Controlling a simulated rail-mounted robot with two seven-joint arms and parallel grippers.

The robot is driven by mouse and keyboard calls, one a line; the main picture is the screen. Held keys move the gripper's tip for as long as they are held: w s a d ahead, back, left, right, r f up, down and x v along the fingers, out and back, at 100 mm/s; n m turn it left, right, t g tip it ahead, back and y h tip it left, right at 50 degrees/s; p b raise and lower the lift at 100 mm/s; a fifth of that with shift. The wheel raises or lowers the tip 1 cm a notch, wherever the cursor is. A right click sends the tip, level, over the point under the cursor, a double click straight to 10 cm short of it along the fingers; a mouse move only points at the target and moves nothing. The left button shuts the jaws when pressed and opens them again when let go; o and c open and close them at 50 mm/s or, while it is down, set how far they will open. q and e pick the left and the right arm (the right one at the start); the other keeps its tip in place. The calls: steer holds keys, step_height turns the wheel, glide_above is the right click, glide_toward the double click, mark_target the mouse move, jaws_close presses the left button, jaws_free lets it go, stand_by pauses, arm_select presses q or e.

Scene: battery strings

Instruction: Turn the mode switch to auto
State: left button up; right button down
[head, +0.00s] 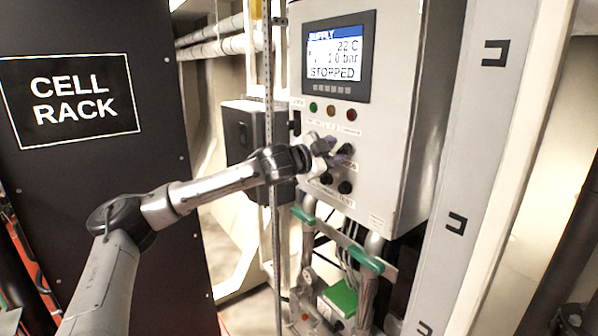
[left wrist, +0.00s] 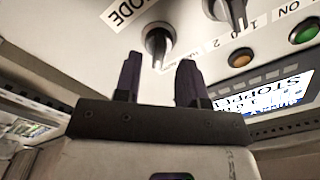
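The mode switch is a black rotary knob (left wrist: 158,40) on the grey control cabinet (head: 395,130), beside a label ending in "ODE" in the left wrist view. In the head view it is a dark knob (head: 347,149), partly crowded by my gripper. My left gripper (head: 338,152) is at the cabinet front. In the left wrist view my left gripper (left wrist: 160,62) has its two dark fingers apart, with the knob showing between and just beyond the tips. I cannot tell whether they touch it. Which position the knob points to is unclear. My right gripper is not in view.
The screen (head: 339,58) reads "SUPPLY", 22 C and "STOPPED". Indicator lamps (head: 331,110) sit below it. Another black knob (left wrist: 228,10) is near the mode switch, and more dark knobs (head: 345,187) are lower. The cell rack (head: 95,190) stands at left.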

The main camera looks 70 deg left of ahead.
arm_select(q)
steer(key=b+v, duration=0.6)
steer(key=v, duration=0.6)
steer(key=shift+b, duration=0.35)
